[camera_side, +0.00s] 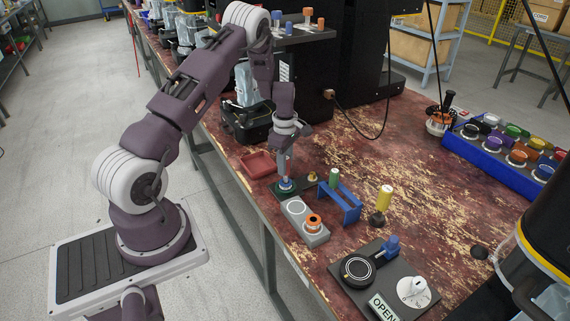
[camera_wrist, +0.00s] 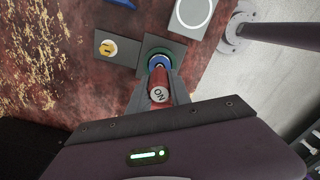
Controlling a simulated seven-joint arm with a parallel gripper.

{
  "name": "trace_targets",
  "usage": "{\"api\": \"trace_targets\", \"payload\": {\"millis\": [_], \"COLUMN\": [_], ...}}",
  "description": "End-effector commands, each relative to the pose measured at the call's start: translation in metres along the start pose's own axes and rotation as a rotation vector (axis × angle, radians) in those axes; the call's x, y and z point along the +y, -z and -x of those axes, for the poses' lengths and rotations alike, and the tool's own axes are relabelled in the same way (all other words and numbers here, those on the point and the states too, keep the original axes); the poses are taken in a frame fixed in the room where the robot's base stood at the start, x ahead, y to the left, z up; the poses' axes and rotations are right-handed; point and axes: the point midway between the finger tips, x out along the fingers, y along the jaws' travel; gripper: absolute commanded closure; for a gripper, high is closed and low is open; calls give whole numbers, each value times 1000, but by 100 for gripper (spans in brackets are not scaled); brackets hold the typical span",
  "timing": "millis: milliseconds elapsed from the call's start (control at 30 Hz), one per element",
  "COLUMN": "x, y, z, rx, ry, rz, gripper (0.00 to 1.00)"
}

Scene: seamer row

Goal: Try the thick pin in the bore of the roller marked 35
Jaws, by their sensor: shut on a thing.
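My gripper (camera_side: 286,172) points down and is shut on a red handle (camera_wrist: 160,93) with a white round end label, lettered "NO" or "ON". This looks like a pin's handle; in the side view my fingers hide most of it. Directly below is a blue roller (camera_side: 286,184), which also shows in the wrist view (camera_wrist: 158,62), in a green ring on a dark plate (camera_wrist: 176,46). Whether the pin's tip is in its bore cannot be told. An orange roller (camera_side: 313,219) sits on a grey block (camera_side: 318,239). No 35 is readable.
A blue stand (camera_side: 350,210) holds a green-handled piece (camera_side: 334,178). A yellow-handled piece (camera_side: 384,198) stands to its right. A brass knob (camera_side: 312,176) is close beside the roller. A red tray (camera_side: 257,164) lies left. A panel (camera_side: 375,271) with an OPEN sign is in front.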

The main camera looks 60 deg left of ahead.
Motion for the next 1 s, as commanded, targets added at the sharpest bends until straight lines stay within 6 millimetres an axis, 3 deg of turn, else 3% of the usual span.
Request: {"api": "trace_targets", "payload": {"millis": [367, 1000], "x": [0, 0], "y": [0, 0], "z": [1, 34], "rx": [0, 0], "ry": [0, -1], "rz": [0, -1], "gripper": [100, 100]}}
